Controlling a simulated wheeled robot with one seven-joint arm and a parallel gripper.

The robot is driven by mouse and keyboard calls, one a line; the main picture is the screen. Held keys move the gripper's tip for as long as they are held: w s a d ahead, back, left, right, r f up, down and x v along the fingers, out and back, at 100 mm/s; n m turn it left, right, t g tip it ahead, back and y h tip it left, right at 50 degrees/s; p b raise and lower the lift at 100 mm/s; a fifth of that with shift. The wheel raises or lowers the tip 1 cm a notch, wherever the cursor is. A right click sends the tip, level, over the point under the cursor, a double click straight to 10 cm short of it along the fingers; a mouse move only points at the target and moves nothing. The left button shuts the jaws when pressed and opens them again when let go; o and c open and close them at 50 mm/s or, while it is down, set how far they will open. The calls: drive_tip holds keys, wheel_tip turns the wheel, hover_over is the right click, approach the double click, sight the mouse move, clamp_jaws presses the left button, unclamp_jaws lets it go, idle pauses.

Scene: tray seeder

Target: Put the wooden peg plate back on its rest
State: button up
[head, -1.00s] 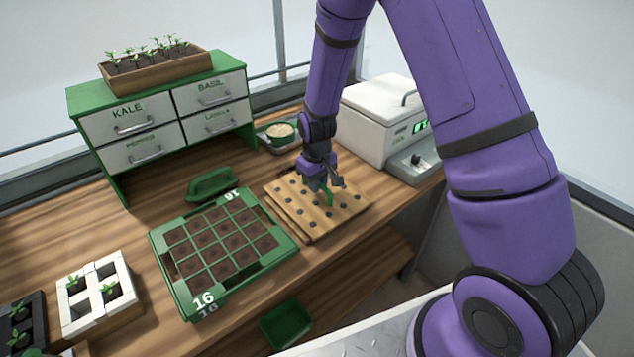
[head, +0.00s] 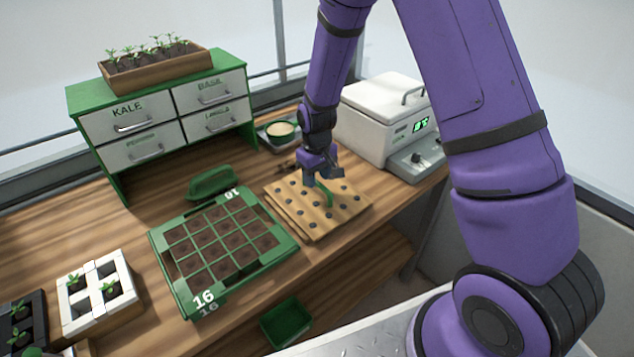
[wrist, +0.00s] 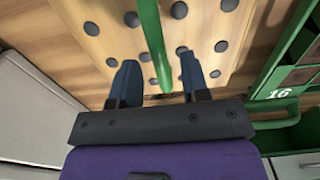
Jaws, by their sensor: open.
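The wooden peg plate (head: 345,212) is a light board with rows of dark round pegs and a green arched handle (head: 328,194). It lies flat on the bench, right of the green tray, over another wooden layer that shows along its left edge; I cannot tell whether it is fully seated. My gripper (head: 324,181) is just above the plate at the handle. In the wrist view my gripper (wrist: 158,82) is open, with a finger on either side of the handle (wrist: 153,38) and gaps visible between. The wrist view also shows the plate (wrist: 95,30).
The green seed tray (head: 172,285) marked 16 is close on the left. A white lidded machine (head: 375,120) stands behind right, and a small bowl (head: 281,131) behind. The drawer cabinet (head: 165,95) is back left. The bench front edge is near the plate.

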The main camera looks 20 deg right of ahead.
wheel_tip(320, 180, up, 11)
wheel_tip(320, 180, up, 9)
drive_tip(key=t, duration=0.1)
hover_over(317, 181)
drive_tip(key=s+d, duration=0.2)
drive_tip(key=s, duration=0.2)
drive_tip(key=s+d+r+m+t, duration=0.1)
drive_tip(key=s+d+r+t, duration=0.1)
drive_tip(key=s+r, duration=0.6)
drive_tip(key=s+d+r+m+t, duration=0.2)
drive_tip(key=s+r, duration=0.5)
drive_tip(key=s, duration=1)
drive_tip(key=shift+s+d+r+m, duration=0.2)
drive_tip(key=shift+d+r+m, duration=0.1)
drive_tip(key=shift+d+r, duration=0.15)
